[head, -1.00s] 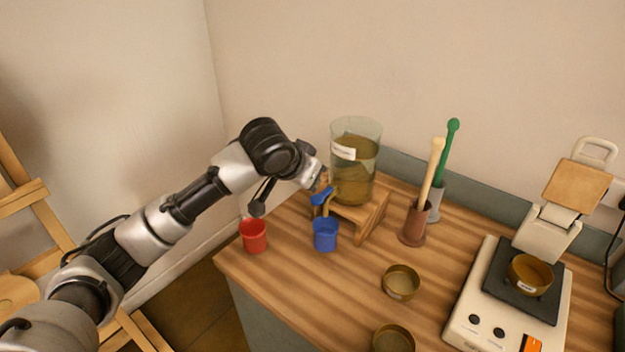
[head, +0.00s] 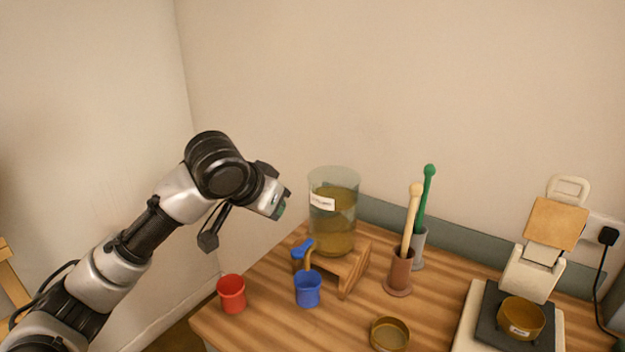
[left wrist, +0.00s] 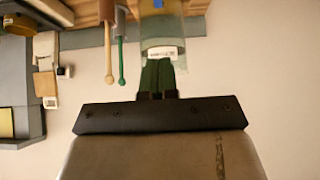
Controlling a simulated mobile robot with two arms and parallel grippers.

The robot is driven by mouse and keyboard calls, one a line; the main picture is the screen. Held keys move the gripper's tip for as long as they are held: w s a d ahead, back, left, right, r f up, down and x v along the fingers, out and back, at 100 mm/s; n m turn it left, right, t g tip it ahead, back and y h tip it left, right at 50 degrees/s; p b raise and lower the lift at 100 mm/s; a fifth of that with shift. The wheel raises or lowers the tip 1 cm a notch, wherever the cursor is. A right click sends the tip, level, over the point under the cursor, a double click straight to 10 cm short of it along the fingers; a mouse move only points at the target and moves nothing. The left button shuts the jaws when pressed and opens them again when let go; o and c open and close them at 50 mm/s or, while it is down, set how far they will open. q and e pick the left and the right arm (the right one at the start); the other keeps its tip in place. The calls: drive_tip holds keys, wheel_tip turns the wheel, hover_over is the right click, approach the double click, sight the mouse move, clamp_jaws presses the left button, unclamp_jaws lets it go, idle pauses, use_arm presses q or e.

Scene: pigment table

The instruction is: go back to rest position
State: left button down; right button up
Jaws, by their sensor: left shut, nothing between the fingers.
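My left gripper (head: 277,208) is in the air to the left of the glass jar (head: 333,212), apart from it. In the left wrist view its two green fingers (left wrist: 157,74) are together with nothing between them. The jar has a white label and a brownish filling and stands on a wooden stand (head: 345,268). A blue tap handle (head: 302,248) sits at the stand's front left. A blue cup (head: 307,290) stands below the tap on the table. My right gripper is not in view.
A red cup (head: 231,293) stands at the table's left edge. Two pestles stand in holders, one brown (head: 398,275). A brass dish (head: 390,334) lies in front. A scale bearing another dish (head: 521,318) is at right. The air above the table is clear.

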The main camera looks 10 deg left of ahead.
use_arm(q)
drive_tip(key=s+d+f+g, duration=0.15)
drive_tip(key=s+f, duration=0.35)
drive_tip(key=f, duration=0.5)
drive_tip(key=s+d+f, duration=0.3)
drive_tip(key=s+f, duration=0.2)
drive_tip(key=f, duration=0.4)
drive_tip(key=s+a+f+n+g+y, duration=0.1)
drive_tip(key=s+a+f, duration=0.1)
drive_tip(key=s+f, duration=0.35)
drive_tip(key=s+a+f+g+y, duration=0.1)
drive_tip(key=s+a+f, duration=0.1)
drive_tip(key=s, duration=0.6)
drive_tip(key=s+a+f+n+g+y, duration=0.1)
drive_tip(key=s+f, duration=0.3)
drive_tip(key=s, duration=0.3)
wheel_tip(320, 180, down, 27)
drive_tip(key=s, duration=0.2)
drive_tip(key=s+a+f+g, duration=0.2)
drive_tip(key=s+a+f, duration=0.1)
drive_tip(key=s+f, duration=1.1)
drive_tip(key=shift+s+f, duration=0.3)
drive_tip(key=shift+s, duration=0.35)
drive_tip(key=shift+a, duration=0.1)
